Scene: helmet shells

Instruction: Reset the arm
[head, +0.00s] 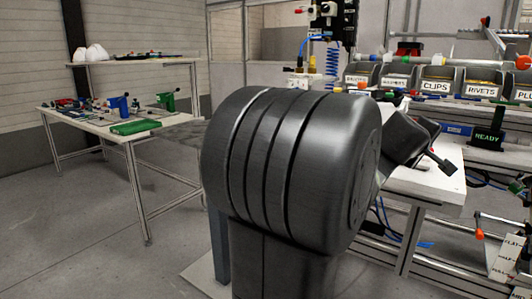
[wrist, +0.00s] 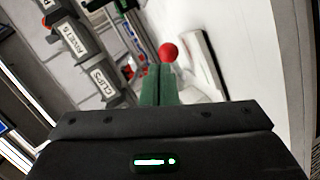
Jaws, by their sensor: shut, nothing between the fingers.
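My arm fills the middle of the head view as a large dark joint and column. My gripper shows in the wrist view (wrist: 158,85) with its green fingers together and nothing between them. It also shows small in the head view at the end of my arm, partly hidden behind the dark links, over the white workbench (head: 425,188). A red ball-shaped knob (wrist: 168,52) appears just beyond the fingertips in the wrist view; I cannot tell how far beyond.
Labelled bins, among them CLIPS (head: 436,86) and RIVETS (head: 482,90), line the bench's back. A green READY sign (head: 488,137) stands at right. A side table (head: 135,140) with tools and a shelf with white shells (head: 90,53) stand at left. Floor between is clear.

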